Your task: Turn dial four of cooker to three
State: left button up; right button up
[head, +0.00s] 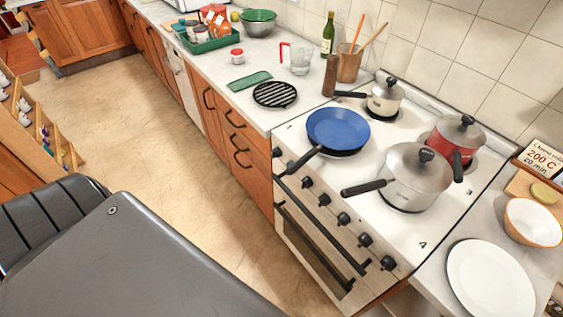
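The white cooker (297,147) stands at the right of the head view, with its hob on top and its oven door below. A row of several black dials runs along its front edge, from a dial at the far end (277,152) through a middle dial (344,218) to the nearest dial (388,263). A small "4" is printed on the hob's near right corner. Which dial is number four, and the dials' settings, are too small to tell. Neither of my grippers is in view.
On the hob stand a blue frying pan (337,129), a steel pot (419,168), a red pot (460,132) and a small lidded pan (386,97). The frying pan and steel pot handles reach towards the dials. Oven rails (323,235) stick out below. The floor (165,130) is clear.

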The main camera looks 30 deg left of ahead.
aim_at(325, 199)
jog(key=u, duration=1.4)
jog(key=k, duration=1.25)
jog(key=z, duration=1.5)
jog(key=i, duration=0.55)
